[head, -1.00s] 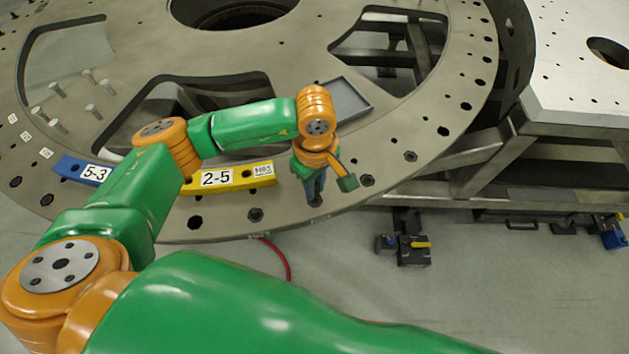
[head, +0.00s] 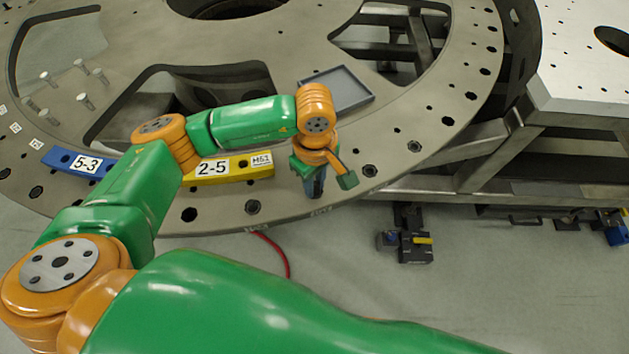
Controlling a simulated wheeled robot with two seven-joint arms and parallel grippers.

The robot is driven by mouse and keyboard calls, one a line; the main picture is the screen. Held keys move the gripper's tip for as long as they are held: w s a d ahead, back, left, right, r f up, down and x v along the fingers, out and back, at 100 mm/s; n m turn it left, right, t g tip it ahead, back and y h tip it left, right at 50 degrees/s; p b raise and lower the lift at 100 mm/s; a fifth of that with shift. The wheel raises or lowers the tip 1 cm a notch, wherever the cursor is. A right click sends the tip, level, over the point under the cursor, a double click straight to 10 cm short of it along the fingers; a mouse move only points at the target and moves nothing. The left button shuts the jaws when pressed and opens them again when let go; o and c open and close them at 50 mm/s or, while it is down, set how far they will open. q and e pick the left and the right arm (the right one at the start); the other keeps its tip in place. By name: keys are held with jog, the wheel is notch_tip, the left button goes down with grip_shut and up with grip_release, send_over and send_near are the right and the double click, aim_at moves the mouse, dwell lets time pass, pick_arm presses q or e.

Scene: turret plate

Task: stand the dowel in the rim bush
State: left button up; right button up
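My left gripper (head: 316,187) points down over the front rim of the turret plate (head: 300,212). Its dark blue-grey fingers are seen from behind and end at or just above the rim. I cannot tell whether they are open or shut, and no dowel can be made out between them. A rim hole under the fingertips is mostly hidden by them. Other dark rim bushes or holes show to the left (head: 252,207) and to the right (head: 370,170). My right gripper is not in view.
A grey tray (head: 340,88) lies on the plate behind the gripper. A yellow block marked 2-5 (head: 235,171) and a blue block marked 5-3 (head: 62,159) lie left of it. A metal table (head: 585,85) is at right.

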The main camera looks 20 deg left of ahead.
pick_arm(q)
jog(key=o, duration=0.4)
notch_tip(320, 180, up, 6)
jog(key=shift+r+b, duration=0.2)
jog(key=shift+b, duration=0.65)
jog(key=shift+r, duration=0.35)
